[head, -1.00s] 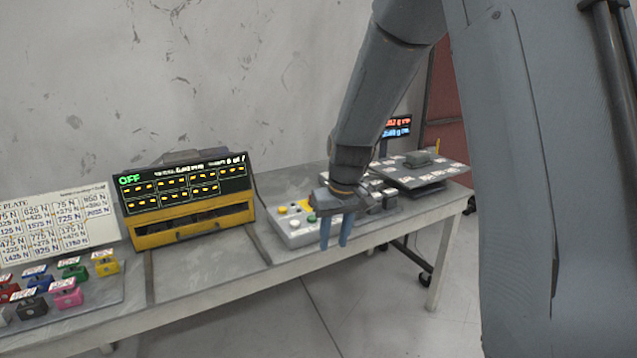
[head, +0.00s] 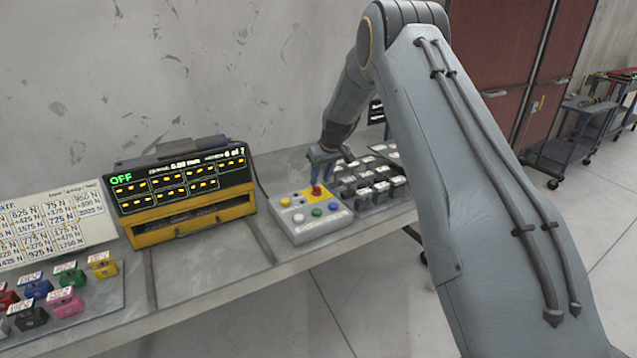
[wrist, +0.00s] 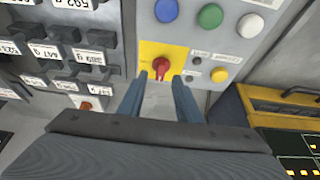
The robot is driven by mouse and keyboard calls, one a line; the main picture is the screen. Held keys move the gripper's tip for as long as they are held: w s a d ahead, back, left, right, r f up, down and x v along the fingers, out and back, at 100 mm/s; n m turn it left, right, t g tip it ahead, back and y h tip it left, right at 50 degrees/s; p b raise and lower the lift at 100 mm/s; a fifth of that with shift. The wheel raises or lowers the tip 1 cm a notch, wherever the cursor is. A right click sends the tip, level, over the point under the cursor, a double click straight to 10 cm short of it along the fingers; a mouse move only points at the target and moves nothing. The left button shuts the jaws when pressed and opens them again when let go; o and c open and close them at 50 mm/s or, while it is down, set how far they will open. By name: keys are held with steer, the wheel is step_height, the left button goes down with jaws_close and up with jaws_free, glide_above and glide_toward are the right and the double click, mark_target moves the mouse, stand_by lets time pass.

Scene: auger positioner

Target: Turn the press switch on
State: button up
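The control box (head: 322,229) is a light grey panel on the table. A red knob (head: 316,190) sits on its yellow plate at the back right corner; it also shows in the wrist view (wrist: 161,68). I take this knob as the press switch. My gripper (head: 320,172) is over the back of the box, pointing down. In the wrist view my gripper (wrist: 160,82) is open, with its two blue fingertips left and right of the red knob. I cannot tell whether they touch it. The display (head: 180,180) reads OFF in green.
Blue (head: 334,206), green (head: 317,211) and white (head: 298,218) buttons line the box's front. Several dark labelled blocks (head: 381,187) stand close right of the box. A yellow-framed unit (head: 190,225) is at left. The table strip between them is clear.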

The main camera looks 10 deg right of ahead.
mark_target(317, 187)
steer(key=shift+p+x, duration=0.55)
steer(key=shift+x, duration=1.6)
steer(key=shift+c, duration=0.2)
jaws_close()
